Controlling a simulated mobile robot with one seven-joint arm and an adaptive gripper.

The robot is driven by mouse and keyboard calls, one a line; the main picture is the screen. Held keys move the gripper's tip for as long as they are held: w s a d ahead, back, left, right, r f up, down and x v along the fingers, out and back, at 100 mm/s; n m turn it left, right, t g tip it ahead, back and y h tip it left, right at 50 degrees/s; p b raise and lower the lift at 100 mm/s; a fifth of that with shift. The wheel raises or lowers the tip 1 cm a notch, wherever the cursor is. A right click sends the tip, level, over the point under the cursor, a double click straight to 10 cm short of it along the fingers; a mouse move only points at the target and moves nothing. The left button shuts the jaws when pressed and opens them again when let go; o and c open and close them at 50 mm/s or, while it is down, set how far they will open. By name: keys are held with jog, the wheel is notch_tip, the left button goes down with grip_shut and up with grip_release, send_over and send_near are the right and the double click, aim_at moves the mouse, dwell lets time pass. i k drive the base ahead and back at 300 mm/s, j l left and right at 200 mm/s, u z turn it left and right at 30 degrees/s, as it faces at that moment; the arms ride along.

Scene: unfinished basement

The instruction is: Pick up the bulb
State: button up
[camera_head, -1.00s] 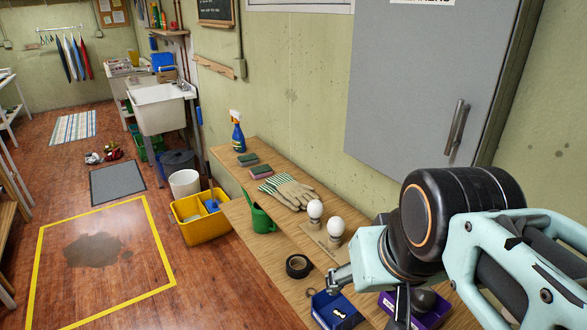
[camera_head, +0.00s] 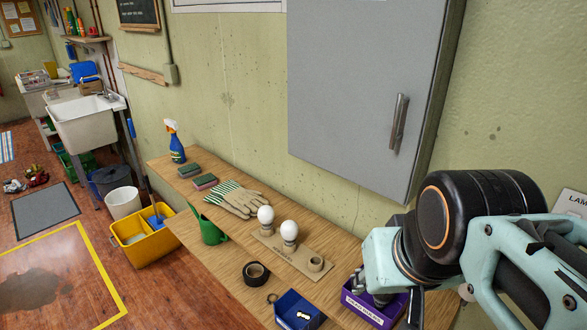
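Two white round bulbs stand upright side by side on a tan board on the bench, the left bulb (camera_head: 265,215) and the right bulb (camera_head: 289,231). My arm comes in from the right edge. My gripper (camera_head: 386,302) is only partly visible below the pale blue wrist, over the purple box and to the right of the bulbs, apart from both. Its fingertips are mostly hidden, so I cannot tell whether it is open.
On the wooden bench (camera_head: 205,259) are a tape roll (camera_head: 256,273), a blue bin (camera_head: 298,310), a purple box (camera_head: 372,304), gloves (camera_head: 236,200), sponges and a spray bottle (camera_head: 174,142). A green watering can (camera_head: 210,229) is beside the gloves. A grey cabinet (camera_head: 360,80) hangs above.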

aim_at(266, 214)
jog(key=j+z, duration=0.1)
jog(key=z, duration=0.25)
jog(key=i+j+z, duration=0.1)
jog(key=z, duration=0.25)
jog(key=j+z, duration=0.15)
jog(key=z, duration=0.25)
jog(key=j+z, duration=0.55)
jog(key=j, duration=0.2)
jog(key=j+z, duration=0.15)
jog(key=j, duration=0.5)
jog(key=j+z, duration=0.15)
jog(key=j, duration=0.55)
jog(key=k+l, duration=0.2)
jog(key=k+l+u, duration=0.1)
jog(key=k, duration=0.3)
jog(key=i+j, duration=0.25)
jog(key=i+j+z, duration=0.1)
jog(key=i+j, duration=0.15)
jog(key=j, duration=0.15)
